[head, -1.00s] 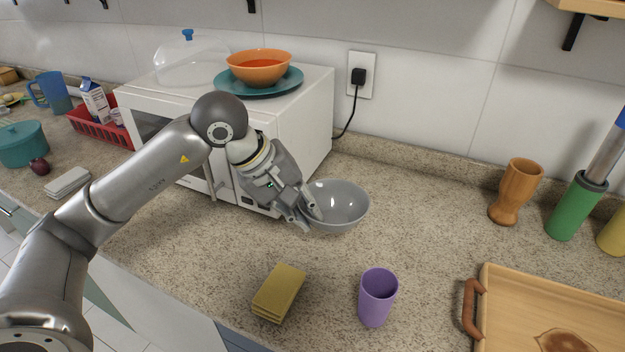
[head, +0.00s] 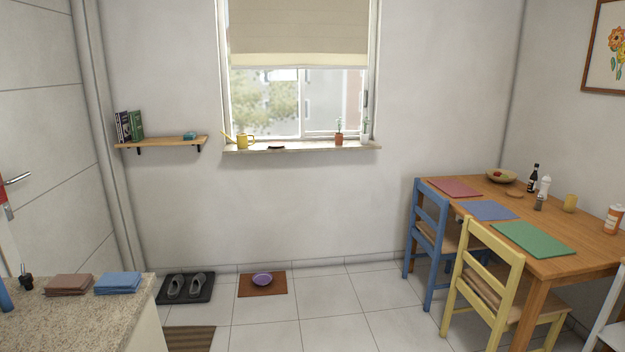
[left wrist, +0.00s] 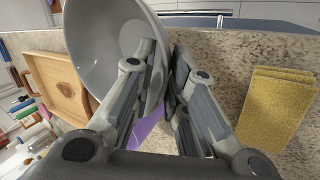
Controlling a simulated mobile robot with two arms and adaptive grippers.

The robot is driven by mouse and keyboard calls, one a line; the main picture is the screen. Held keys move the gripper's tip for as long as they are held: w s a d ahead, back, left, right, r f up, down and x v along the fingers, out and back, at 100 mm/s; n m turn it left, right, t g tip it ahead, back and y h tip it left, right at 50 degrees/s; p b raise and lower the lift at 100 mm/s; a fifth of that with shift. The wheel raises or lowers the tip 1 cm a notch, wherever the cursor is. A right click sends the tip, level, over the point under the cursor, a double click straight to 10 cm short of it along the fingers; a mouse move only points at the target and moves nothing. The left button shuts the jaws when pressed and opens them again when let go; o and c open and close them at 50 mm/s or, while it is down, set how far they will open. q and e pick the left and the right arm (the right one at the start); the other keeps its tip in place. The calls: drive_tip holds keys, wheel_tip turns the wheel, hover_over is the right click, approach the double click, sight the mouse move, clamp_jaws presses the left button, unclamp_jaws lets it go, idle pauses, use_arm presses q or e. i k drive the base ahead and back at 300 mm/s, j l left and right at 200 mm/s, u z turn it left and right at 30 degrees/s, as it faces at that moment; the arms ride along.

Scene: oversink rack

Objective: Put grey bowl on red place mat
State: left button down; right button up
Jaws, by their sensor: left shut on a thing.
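The grey bowl (left wrist: 98,50) fills the upper left of the left wrist view, its open side turned toward the camera. My left gripper (left wrist: 165,62) is shut on the bowl's rim, one finger inside the bowl and one outside. The red place mat (head: 455,188) lies at the far left end of the wooden dining table (head: 572,232) in the head view, with nothing on it. Neither my left gripper nor the bowl shows in the head view. My right gripper is in no view.
A blue mat (head: 486,210) and a green mat (head: 533,239) lie nearer on the table. A blue chair (head: 429,240) and a yellow chair (head: 487,280) stand along its left side. The wrist view shows a yellow cloth stack (left wrist: 278,105) and a purple cup (left wrist: 147,130) on the counter.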

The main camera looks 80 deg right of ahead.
sight(451, 185)
drive_tip(key=l+z, duration=0.25)
drive_tip(key=z, duration=0.15)
drive_tip(key=l+z, duration=0.25)
drive_tip(key=z, duration=0.2)
drive_tip(key=l+z, duration=0.2)
drive_tip(key=z, duration=0.2)
drive_tip(key=i+l+z, duration=0.25)
drive_tip(key=l+z, duration=0.25)
drive_tip(key=i+l+z, duration=0.35)
drive_tip(key=z, duration=0.15)
drive_tip(key=i+l+z, duration=0.35)
drive_tip(key=z, duration=0.15)
drive_tip(key=i+l+z, duration=0.15)
drive_tip(key=i, duration=1.25)
drive_tip(key=i+z, duration=0.45)
drive_tip(key=i, duration=0.15)
drive_tip(key=i+j+z, duration=0.25)
drive_tip(key=i+z, duration=0.75)
drive_tip(key=i, duration=0.15)
